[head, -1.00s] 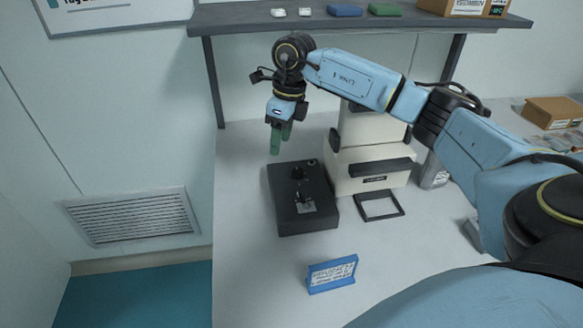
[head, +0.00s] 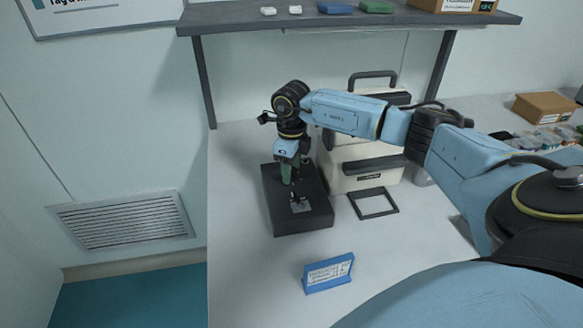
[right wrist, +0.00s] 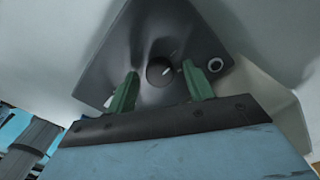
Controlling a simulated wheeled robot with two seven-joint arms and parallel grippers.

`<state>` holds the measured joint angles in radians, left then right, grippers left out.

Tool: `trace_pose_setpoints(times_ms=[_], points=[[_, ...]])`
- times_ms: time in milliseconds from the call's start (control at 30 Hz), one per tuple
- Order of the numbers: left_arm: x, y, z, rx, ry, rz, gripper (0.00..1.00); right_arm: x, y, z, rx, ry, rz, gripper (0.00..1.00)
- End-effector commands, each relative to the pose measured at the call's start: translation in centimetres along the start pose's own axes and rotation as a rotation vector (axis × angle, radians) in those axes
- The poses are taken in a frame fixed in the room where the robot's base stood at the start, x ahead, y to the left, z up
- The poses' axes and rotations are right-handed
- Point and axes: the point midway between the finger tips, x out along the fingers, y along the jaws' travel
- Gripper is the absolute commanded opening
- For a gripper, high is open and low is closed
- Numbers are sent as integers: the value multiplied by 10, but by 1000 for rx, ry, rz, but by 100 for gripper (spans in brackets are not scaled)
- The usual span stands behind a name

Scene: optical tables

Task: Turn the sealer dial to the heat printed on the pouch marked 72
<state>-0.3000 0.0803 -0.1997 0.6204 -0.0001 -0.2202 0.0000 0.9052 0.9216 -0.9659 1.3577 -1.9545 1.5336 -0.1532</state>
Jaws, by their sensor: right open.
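The sealer control box (head: 308,222) is a dark box on the white table. In the right wrist view its top (right wrist: 185,30) fills the upper middle, with a round black dial (right wrist: 160,71) bearing a light mark. My right gripper (head: 289,178) reaches down over the box from above. Its green fingers (right wrist: 162,88) are open, one on each side of the dial, with gaps that look clear. In the head view the gripper hides the dial. My left gripper is not in view. I cannot make out a pouch marked 72.
A blue sign stand (head: 329,273) stands at the table's front; its writing is too small to read. A cream cabinet (head: 360,178) and a black square frame (head: 374,203) are right of the box. A shelf (head: 330,18) spans the back. A cardboard box (head: 543,107) sits far right.

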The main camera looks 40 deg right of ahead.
Motion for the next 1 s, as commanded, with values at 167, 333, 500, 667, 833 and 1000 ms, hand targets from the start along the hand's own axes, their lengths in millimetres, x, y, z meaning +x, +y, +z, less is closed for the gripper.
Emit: trace_pose_setpoints(times_ms=[167,333,500,667,833,1000], points=[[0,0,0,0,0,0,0,6,0,0,-1,1,0,52],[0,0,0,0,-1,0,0,6,0,0,-1,0,0,52],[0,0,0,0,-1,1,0,5,0,0,-1,0,0,33],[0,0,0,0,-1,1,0,5,0,0,-1,0,0,12],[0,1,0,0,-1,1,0,5,0,0,4,0,0,8],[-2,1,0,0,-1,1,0,4,0,0,38,0,1,8]])
